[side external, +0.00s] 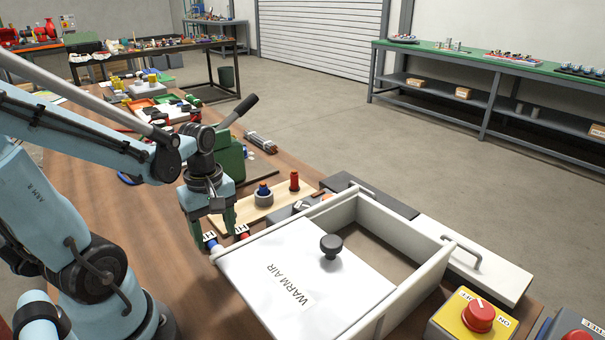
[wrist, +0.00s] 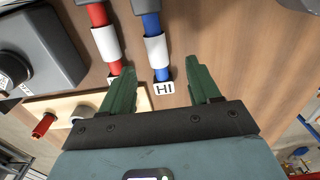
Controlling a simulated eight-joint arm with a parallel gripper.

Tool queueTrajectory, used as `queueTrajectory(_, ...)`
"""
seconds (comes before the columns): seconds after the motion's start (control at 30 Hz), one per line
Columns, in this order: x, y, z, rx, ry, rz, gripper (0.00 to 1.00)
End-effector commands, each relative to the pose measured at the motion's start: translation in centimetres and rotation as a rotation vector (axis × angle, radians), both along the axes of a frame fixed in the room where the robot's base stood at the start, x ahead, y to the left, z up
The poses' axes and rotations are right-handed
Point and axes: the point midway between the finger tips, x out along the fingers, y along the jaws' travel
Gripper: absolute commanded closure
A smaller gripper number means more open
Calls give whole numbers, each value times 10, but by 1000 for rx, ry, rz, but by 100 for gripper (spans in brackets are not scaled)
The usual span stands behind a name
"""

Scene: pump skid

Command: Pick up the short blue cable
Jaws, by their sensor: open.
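A blue cable (wrist: 152,25) with a white sleeve lies on the wooden table in the wrist view; a white tag reading HI is at its near end. Its blue end (side external: 209,239) shows small under my gripper in the side view. A red cable (wrist: 101,16) with a white sleeve lies beside it to the left. My gripper (wrist: 162,72) has two green fingers, open and empty, with the blue cable's end in line with the gap between them. In the side view my gripper (side external: 212,226) points down just over the cable ends. The cables' far ends are hidden, so I cannot compare lengths.
A white box with a WARM AIR lid (side external: 290,270) and black knob (side external: 331,245) stands close to the right of my gripper. A wooden board (side external: 270,205) with connectors and a green block (side external: 230,160) stand behind. A grey box (wrist: 40,40) is left in the wrist view.

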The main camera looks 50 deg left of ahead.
Motion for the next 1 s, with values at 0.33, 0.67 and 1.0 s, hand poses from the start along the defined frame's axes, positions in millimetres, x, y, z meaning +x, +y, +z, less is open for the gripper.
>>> queueTrajectory(0.33, 4, -4, -30, 0, 0, -1, 38)
queueTrajectory(0.67, 4, -4, -48, 1, -1, 0, 38)
queueTrajectory(1.0, 4, -4, -48, 1, -1, 0, 51)
